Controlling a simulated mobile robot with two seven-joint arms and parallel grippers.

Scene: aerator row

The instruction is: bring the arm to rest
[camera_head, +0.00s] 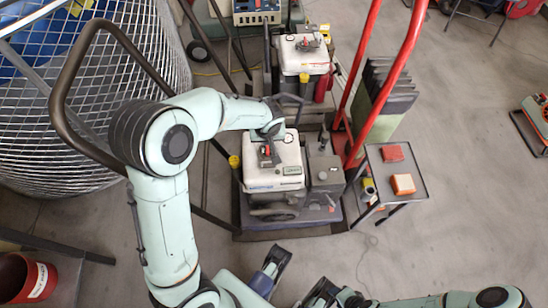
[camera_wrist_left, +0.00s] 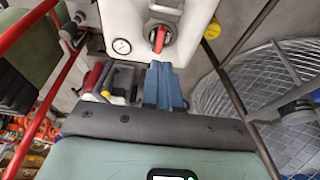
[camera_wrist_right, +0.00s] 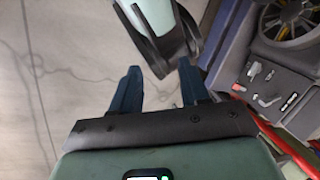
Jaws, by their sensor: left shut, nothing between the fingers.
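My left arm (camera_head: 160,220) reaches up the left of the head view and bends right over the nearer machine with a white tank (camera_head: 287,172). Its gripper is mostly hidden behind the wrist there. In the left wrist view, my left gripper (camera_wrist_left: 163,72) is shut and empty, its blue fingers together just below a red knob (camera_wrist_left: 158,37) on the white panel. I cannot tell whether they touch the panel. In the right wrist view, my right gripper (camera_wrist_right: 158,78) is open, fingers apart, with one of my own arm links showing beyond them.
A wire mesh basket (camera_head: 60,130) and a dark bent handle (camera_head: 62,75) stand beside my left arm. A second machine (camera_head: 303,55) is behind. Red rails (camera_head: 385,85) and a small trolley (camera_head: 415,190) stand right.

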